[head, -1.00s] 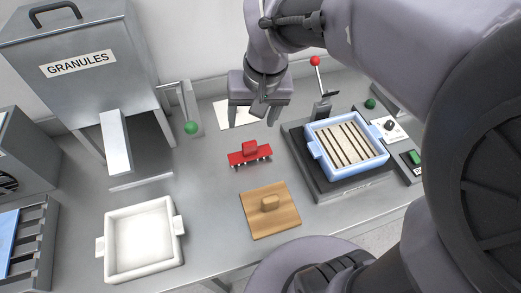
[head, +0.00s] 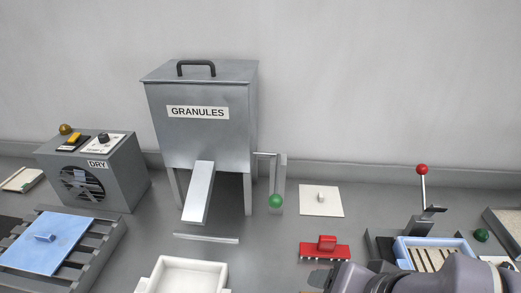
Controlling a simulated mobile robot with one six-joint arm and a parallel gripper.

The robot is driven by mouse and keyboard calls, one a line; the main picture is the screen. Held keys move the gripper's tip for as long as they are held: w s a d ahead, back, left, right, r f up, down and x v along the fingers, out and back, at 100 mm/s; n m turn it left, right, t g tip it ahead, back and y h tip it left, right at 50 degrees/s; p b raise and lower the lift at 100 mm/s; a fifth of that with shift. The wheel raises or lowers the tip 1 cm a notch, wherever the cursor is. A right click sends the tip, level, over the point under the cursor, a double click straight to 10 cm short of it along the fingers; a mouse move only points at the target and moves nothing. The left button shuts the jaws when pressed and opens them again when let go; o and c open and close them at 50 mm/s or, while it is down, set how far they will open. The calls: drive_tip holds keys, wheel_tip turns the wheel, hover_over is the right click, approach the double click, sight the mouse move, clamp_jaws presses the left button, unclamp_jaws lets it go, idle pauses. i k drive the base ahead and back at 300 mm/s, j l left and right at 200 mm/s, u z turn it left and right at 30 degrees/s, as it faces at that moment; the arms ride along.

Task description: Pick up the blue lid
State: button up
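The blue lid (head: 62,231) is a flat light-blue plate with a small raised blue handle. In the head view it lies on a grey slatted rack (head: 100,240) at the left edge. My arm shows only at the lower right, far from the lid. My gripper's fingers are not visible; they are below the picture or hidden by the arm.
A grey DRY fan box (head: 125,180) stands behind the lid. The GRANULES hopper (head: 200,130), with its chute and green-knobbed lever (head: 276,201), is centre. A white tray (head: 153,285), red brush-like tool (head: 325,249), white plate (head: 320,202) and blue-rimmed tray (head: 432,241) lie rightward.

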sight(41, 249)
drive_tip(key=u, duration=2.15)
drive_tip(key=k+j+z, duration=0.1)
drive_tip(key=z, duration=3.05)
drive_tip(key=u, duration=3.1)
